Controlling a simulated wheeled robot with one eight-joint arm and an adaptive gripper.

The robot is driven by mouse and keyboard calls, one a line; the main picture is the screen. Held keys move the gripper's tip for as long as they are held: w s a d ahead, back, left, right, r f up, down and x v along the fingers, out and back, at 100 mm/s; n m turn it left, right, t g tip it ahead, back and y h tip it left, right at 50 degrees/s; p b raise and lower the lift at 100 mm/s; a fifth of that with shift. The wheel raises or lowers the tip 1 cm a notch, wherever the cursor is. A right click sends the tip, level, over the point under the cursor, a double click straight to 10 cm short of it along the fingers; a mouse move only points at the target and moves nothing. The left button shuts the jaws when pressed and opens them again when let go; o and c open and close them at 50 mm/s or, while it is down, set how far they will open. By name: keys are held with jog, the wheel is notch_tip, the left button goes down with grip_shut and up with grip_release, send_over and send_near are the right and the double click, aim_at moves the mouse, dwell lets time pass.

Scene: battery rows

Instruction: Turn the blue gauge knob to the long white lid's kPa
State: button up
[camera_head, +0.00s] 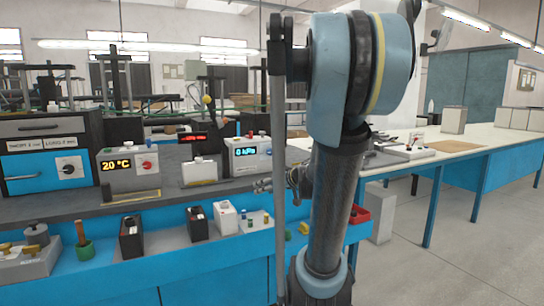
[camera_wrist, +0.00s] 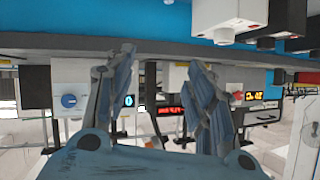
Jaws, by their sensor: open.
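The gauge box (camera_head: 250,166) stands on the grey bench, left of my arm, its display reading 0 kPa. Its blue knob (camera_wrist: 69,101) shows at the left in the wrist view, which is upside down; the gauge display (camera_wrist: 129,100) is partly behind a finger there. My gripper (camera_wrist: 162,58) is open with nothing between its fingers. In the head view my gripper (camera_head: 264,185) is in front of the bench, below and apart from the gauge box.
A box with a 20 °C display (camera_head: 116,164) and red knob, and a smaller red-display unit (camera_head: 200,170), stand left of the gauge. A drawer unit (camera_head: 47,155) carries printed cards. A green-based tool (camera_head: 83,240) stands on the shelf. The right table (camera_head: 480,138) holds white boxes.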

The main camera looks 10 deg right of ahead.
jog(key=w+d+r+t, duration=0.4)
jog(key=w+d, duration=0.2)
jog(key=w, duration=0.2)
jog(key=m+t+h, duration=0.1)
jog(key=t+h, duration=0.1)
jog(key=t, duration=0.1)
send_near(271, 152)
jog(key=x, duration=0.8)
jog(key=shift+w+a+r, duration=0.1)
jog(key=shift+w+a, duration=0.05)
jog(key=shift+c, duration=0.4)
jog(key=c, duration=1)
